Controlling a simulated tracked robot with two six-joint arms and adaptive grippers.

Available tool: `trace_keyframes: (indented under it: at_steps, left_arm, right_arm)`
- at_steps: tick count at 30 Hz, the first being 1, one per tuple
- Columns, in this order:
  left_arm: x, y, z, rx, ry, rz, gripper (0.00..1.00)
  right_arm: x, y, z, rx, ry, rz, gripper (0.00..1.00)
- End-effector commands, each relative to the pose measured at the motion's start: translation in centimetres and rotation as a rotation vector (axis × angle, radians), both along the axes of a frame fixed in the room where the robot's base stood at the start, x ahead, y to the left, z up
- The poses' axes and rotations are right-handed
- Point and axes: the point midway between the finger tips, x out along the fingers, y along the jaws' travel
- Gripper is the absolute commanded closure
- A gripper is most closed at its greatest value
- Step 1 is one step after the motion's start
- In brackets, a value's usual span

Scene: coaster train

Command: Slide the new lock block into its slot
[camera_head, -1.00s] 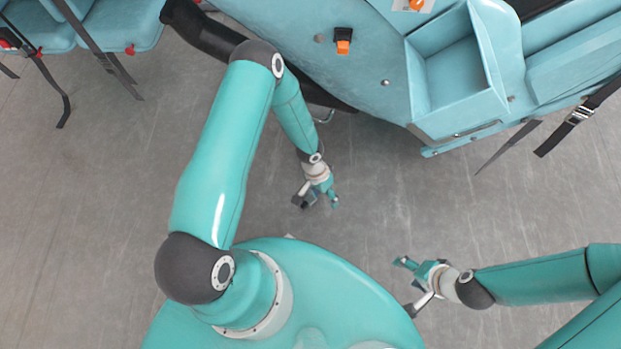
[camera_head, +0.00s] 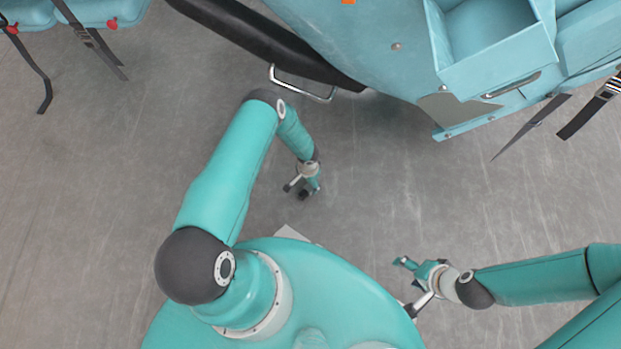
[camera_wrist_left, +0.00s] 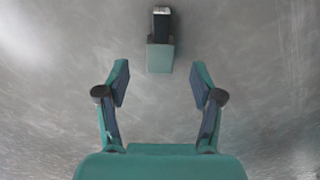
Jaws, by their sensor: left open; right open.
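No lock block or slot can be made out for certain. In the left wrist view a small dark block with a silvery end (camera_wrist_left: 161,22) sits against a grey-green box (camera_wrist_left: 160,57), beyond the fingertips; I cannot tell what they are. My left gripper (camera_head: 303,188) is open and empty over the floor, in front of my base; its spread fingers also show in the left wrist view (camera_wrist_left: 160,85). My right gripper (camera_head: 408,286) is open and empty, low at the right, clear of everything.
A light blue coaster car (camera_head: 365,35) fills the top right, with an open box (camera_head: 500,65), a metal handle (camera_head: 303,84) and hanging straps (camera_head: 590,105). An orange piece (camera_head: 347,1) shows at the top edge. A pale flat piece (camera_head: 297,234) lies by my base. The grey floor between is clear.

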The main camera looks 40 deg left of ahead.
Motion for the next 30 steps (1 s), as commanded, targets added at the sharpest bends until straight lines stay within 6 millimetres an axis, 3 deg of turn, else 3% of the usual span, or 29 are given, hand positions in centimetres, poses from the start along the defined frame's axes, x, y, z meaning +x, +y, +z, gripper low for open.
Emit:
trace_keyframes:
  at_steps: [1,8,18,26,30]
  left_arm:
    - [0.0,0.0,-1.0,0.000,0.000,0.001,0.33]
    - [-0.1,0.0,-2.0,0.000,0.000,-0.001,0.33]
    - [-0.4,0.1,-6.5,0.000,0.000,0.000,0.33]
    - [-0.4,0.1,-6.6,-0.001,0.000,-0.001,0.33]
    - [-0.4,0.1,-6.6,0.000,0.000,-0.002,0.52]
  right_arm:
    - [0.0,0.0,-0.6,0.000,0.000,0.000,0.34]
    - [0.0,0.0,-1.1,0.000,0.000,0.000,0.34]
    - [0.0,0.0,-4.2,0.000,0.000,0.000,0.34]
    - [0.0,0.0,-4.1,0.000,0.000,0.000,0.34]
    - [0.0,0.0,-4.1,0.000,0.000,0.000,0.34]
